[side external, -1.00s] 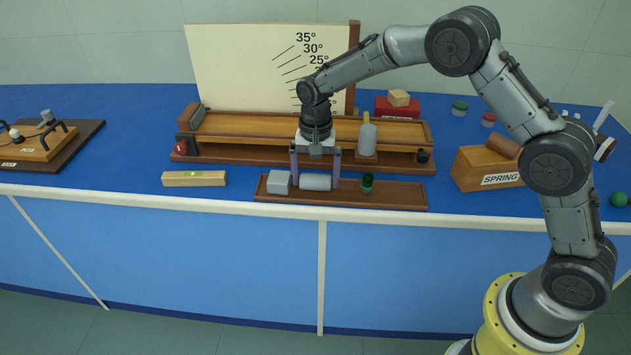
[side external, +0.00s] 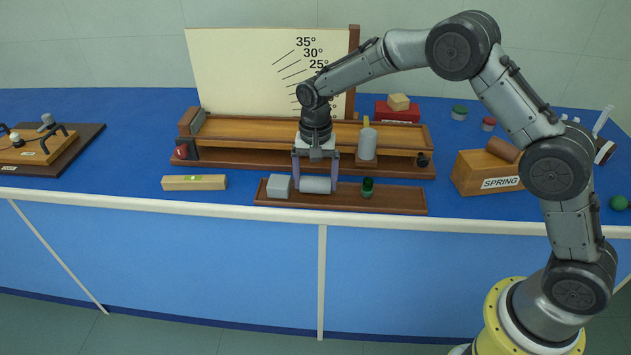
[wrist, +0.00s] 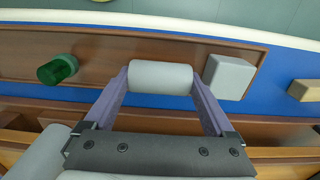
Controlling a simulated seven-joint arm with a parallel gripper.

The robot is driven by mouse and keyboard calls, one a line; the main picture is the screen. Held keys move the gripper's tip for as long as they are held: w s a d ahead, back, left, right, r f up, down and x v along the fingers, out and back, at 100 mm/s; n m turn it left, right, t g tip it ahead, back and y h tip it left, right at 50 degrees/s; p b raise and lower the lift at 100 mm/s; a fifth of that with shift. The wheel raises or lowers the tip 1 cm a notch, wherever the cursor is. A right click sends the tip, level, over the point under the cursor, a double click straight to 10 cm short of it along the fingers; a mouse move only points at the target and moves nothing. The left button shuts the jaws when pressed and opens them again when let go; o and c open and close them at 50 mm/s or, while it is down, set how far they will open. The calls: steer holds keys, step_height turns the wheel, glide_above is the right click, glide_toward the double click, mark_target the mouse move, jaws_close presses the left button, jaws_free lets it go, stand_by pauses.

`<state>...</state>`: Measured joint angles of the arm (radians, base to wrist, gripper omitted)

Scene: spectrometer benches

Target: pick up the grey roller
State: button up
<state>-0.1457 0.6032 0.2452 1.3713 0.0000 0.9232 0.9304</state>
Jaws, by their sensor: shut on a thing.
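The grey roller (side external: 316,186) is a short, smooth cylinder lying on its side in the long brown wooden tray (side external: 400,197). My gripper (side external: 316,188) points down over it, with a purple finger at each end of the roller. In the wrist view, the roller (wrist: 161,77) is held end to end between the two fingers of my gripper (wrist: 160,80). It is at or just above the tray floor; I cannot tell whether it touches.
A grey block (side external: 280,186) sits close to the left finger in the tray. A green cylinder (side external: 368,186) stands to the right. A wooden ramp (side external: 260,127) runs behind the tray, with a grey bottle-shaped object (side external: 367,142). A spring box (side external: 480,172) is farther right.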

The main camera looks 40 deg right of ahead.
steer(key=shift+w+r, duration=0.1)
steer(key=shift+r, duration=0.35)
steer(key=r, duration=0.2)
steer(key=shift+s+r, duration=0.2)
steer(key=shift+r, duration=0.1)
steer(key=s+d+r, duration=0.2)
steer(key=s+r, duration=0.7)
steer(key=s, duration=0.4)
steer(key=n+t, duration=0.2)
steer(key=n, duration=0.3)
glide_above(316, 179)
steer(key=shift+h, duration=0.4)
steer(key=f, duration=0.4)
steer(key=shift+s+a+f, duration=0.2)
steer(key=shift+f, duration=3.65)
steer(key=shift+f+m, duration=0.3)
steer(key=shift+f, duration=0.3)
steer(key=o, duration=1.3)
